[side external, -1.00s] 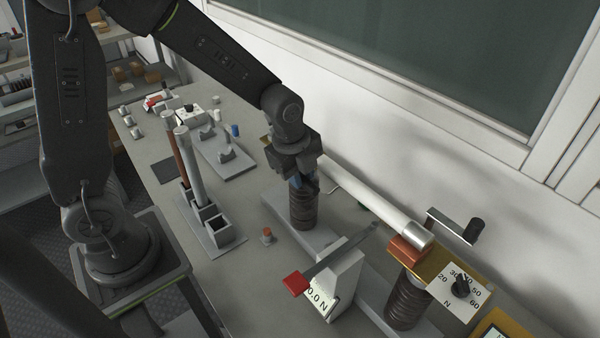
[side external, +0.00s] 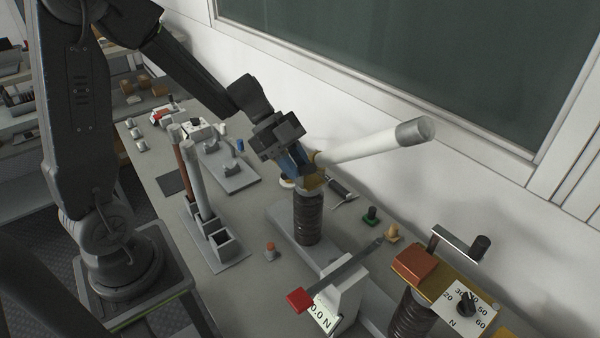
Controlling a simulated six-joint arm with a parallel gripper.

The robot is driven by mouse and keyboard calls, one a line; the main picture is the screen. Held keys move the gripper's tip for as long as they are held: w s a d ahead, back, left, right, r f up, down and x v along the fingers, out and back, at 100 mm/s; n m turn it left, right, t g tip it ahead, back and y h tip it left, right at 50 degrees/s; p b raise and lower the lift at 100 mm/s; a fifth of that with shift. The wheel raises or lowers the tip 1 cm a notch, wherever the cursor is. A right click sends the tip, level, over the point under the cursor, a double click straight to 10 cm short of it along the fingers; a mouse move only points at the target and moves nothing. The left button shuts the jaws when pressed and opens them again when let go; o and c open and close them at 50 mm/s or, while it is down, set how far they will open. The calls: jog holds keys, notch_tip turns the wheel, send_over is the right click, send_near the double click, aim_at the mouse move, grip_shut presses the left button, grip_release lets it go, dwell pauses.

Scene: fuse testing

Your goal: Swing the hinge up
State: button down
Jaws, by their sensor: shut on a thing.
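The white fuse tube (side external: 372,145) with a grey metal cap slants up to the right, its far end free in the air. Its left end meets the brass hinge (side external: 314,182) on top of the dark ribbed left insulator (side external: 307,220). My gripper (side external: 300,162), with blue fingers, is shut on the hinge end of the tube. The fingers partly hide the hinge and the tube's end. The copper contact block (side external: 414,262) on the right insulator (side external: 410,312) stands bare, well below and apart from the tube's capped end.
A crank (side external: 462,244) and a dial plate (side external: 468,300) sit beside the contact block. A force gauge stand (side external: 343,285) with a red-tipped lever (side external: 299,300) is in front. A rack (side external: 218,245) holds upright rods. The wall (side external: 390,90) rises close behind.

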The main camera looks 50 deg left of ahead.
jog(key=a+h, duration=0.1)
jog(key=h, duration=0.1)
jog(key=a+r+h, duration=0.1)
jog(key=a+h, duration=0.1)
jog(key=shift+r+n, duration=0.15)
jog(key=shift+n, duration=0.25)
jog(key=shift+a+r+n+t+h, duration=0.1)
jog(key=shift+a+n+t+h, duration=0.1)
jog(key=shift+a+h, duration=0.8)
jog(key=shift+a+n+t+h, duration=0.15)
jog(key=shift+a+h, duration=0.35)
jog(key=shift+h, duration=1)
jog(key=c, duration=1)
grip_release()
jog(key=s+a, duration=0.2)
jog(key=a, duration=1.1)
jog(key=shift+s+a+r, duration=0.2)
jog(key=shift+s+a, duration=0.1)
jog(key=shift+s, duration=0.05)
